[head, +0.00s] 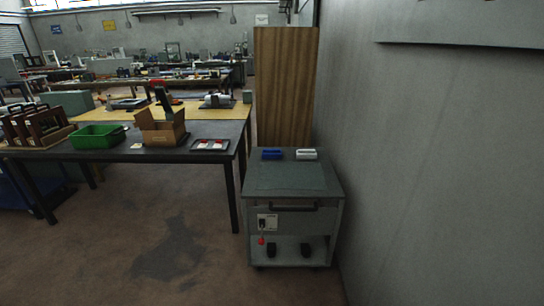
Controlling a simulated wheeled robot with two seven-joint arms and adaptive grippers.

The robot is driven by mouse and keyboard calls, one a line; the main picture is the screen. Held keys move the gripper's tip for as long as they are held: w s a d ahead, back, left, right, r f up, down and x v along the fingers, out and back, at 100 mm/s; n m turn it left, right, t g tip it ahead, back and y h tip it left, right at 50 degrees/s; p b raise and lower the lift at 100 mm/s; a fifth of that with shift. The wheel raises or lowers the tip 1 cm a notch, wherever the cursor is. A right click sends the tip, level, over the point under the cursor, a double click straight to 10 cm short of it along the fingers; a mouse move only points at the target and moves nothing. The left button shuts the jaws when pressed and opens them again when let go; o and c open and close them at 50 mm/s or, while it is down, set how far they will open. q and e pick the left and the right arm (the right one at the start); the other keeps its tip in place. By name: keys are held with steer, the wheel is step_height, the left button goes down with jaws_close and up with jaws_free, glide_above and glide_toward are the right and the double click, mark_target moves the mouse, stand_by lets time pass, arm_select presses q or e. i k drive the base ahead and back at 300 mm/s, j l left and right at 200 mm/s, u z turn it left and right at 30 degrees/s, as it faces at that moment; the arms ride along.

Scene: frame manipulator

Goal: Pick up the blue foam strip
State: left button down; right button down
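A small blue block-like strip (271,154) lies on the back left of the top of a grey wheeled cart (290,180). It looks like the blue foam strip, but it is too small to make out its material. A white piece (306,154) of similar size lies to its right, apart from it. Neither of my grippers shows in the head view.
A dark table (120,153) to the left holds a green bin (98,136), an open cardboard box (161,128) and a small tray (210,145). A tall wooden panel (285,85) stands behind the cart. A grey wall (430,170) bounds the right. The floor in front is clear.

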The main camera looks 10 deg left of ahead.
mark_target(266, 154)
steer(key=i+j+z, duration=0.4)
steer(key=j, duration=0.5)
steer(key=i+j+z, duration=0.4)
steer(key=j, duration=0.55)
steer(key=j+z, duration=0.4)
steer(key=j, duration=0.6)
steer(key=j+z, duration=0.4)
steer(key=j, duration=0.65)
